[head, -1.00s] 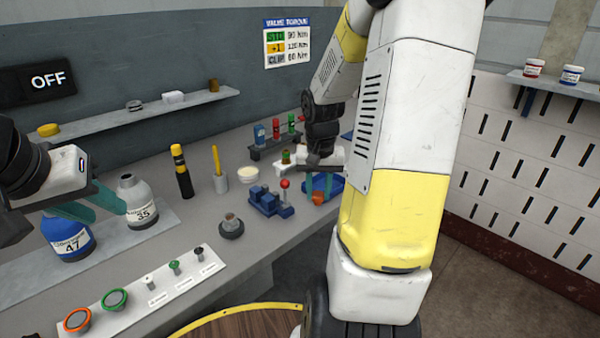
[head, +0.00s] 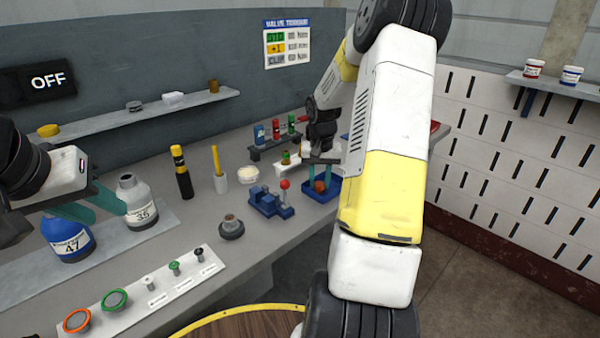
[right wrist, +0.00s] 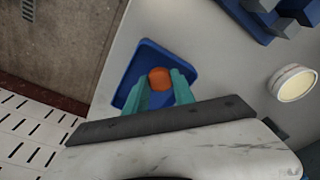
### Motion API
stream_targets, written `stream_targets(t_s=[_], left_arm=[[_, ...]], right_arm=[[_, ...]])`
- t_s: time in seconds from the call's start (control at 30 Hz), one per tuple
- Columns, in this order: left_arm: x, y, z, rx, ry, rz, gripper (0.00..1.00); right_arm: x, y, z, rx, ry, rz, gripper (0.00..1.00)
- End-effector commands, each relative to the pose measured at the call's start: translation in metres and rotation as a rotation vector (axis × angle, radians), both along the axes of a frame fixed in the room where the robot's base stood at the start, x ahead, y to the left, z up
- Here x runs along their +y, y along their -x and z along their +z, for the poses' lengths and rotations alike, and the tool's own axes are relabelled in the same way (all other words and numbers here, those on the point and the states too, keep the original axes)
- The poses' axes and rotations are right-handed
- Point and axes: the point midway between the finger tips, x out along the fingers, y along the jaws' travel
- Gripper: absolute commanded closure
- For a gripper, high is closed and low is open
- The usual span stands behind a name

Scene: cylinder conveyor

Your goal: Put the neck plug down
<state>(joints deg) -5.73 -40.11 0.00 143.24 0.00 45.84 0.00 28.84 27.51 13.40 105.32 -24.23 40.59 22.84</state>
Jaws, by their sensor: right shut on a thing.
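The neck plug is a small rounded orange piece (head: 319,187). It also shows in the right wrist view (right wrist: 160,79). My right gripper (head: 322,178) points down with its teal fingers on either side of the plug, shut on it. The plug is at the blue tray (head: 335,190), inside its outline in both views; I cannot tell whether it touches the tray floor. My left gripper (head: 92,206) is open, its fingers apart near the blue bottle marked 47 (head: 66,238) and the grey bottle marked 35 (head: 136,203).
Behind are a rack of small bottles (head: 262,149) and a white stand (head: 285,168). A dark round piece (head: 231,228) and a white strip with rings and pegs (head: 140,296) lie nearer the front.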

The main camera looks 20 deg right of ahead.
Motion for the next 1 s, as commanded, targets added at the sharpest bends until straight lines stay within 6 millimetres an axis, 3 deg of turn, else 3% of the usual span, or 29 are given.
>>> stream_targets(t_s=[0.27,0.3,0.33,0.73,1.0], left_arm=[[0.000,0.000,0.000,0.000,0.000,0.000,0.64],[0.000,0.000,0.000,0.000,0.000,0.000,0.64],[0.000,0.000,0.000,0.000,0.000,0.000,0.64],[0.000,0.000,0.000,0.000,0.000,0.000,0.64],[0.000,0.000,0.000,0.000,0.000,0.000,0.64]], right_arm=[[0.000,0.000,-0.002,0.000,0.000,0.000,1.00],[0.000,0.000,-0.002,-0.001,0.000,0.000,0.66],[0.000,0.000,-0.002,-0.001,0.000,0.000,0.61],[0.000,0.000,0.004,-0.004,0.002,0.000,0.61],[0.002,0.004,0.055,-0.006,0.003,-0.001,0.61]])
